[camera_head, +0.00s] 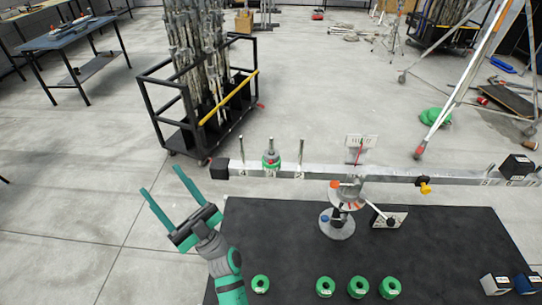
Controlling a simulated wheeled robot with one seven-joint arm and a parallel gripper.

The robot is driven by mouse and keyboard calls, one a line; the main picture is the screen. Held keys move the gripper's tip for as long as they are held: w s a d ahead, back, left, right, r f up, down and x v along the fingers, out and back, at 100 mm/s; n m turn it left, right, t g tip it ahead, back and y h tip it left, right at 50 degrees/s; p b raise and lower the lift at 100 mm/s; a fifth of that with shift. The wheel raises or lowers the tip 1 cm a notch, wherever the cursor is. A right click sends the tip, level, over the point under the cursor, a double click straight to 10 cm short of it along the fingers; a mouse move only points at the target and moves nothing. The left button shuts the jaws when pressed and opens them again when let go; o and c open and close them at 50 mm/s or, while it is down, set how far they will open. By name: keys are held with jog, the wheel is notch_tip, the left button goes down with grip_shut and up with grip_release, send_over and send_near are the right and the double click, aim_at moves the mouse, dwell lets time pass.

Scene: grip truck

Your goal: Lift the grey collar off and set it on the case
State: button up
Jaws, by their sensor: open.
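A grey collar (270,151) sits on a middle upright peg of a long pale beam (330,172), above a green collar (271,163). A thin tip of the peg shows above it. The wide black surface (285,235) in front of the beam looks like the top of the case; I cannot tell for sure. My gripper (162,179) has its two teal fingers spread wide with nothing between them. It is left of the beam and the collars, clear of both.
Bare pegs (301,156) stand either side of the collars. Several green rings (325,287) lie along the black surface's near edge. A round-based stand (337,224) rises near its middle. A rod cart (205,110) is behind; open floor lies left.

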jog(key=w+a+r+n+g+h, duration=0.25)
jog(key=a+n+g, duration=0.25)
jog(key=n+g, duration=0.45)
jog(key=w+a+r+n+g+h, duration=0.1)
jog(key=w+a+r+n+g, duration=0.25)
jog(key=n+g, duration=0.65)
jog(key=m+t+h, duration=0.3)
jog(key=m+h, duration=1)
jog(key=h, duration=0.8)
send_near(272, 149)
jog(key=shift+w+d+y, duration=0.1)
jog(key=shift+w+y, duration=0.15)
jog(key=shift+w, duration=0.15)
jog(key=shift+d+f, duration=0.1)
jog(key=shift+d, duration=0.05)
notch_tip(272, 149, down, 5)
jog(key=shift+f, duration=0.1)
jog(key=shift+w+f, duration=0.1)
jog(key=shift+f, duration=2.55)
jog(key=c, duration=1.4)
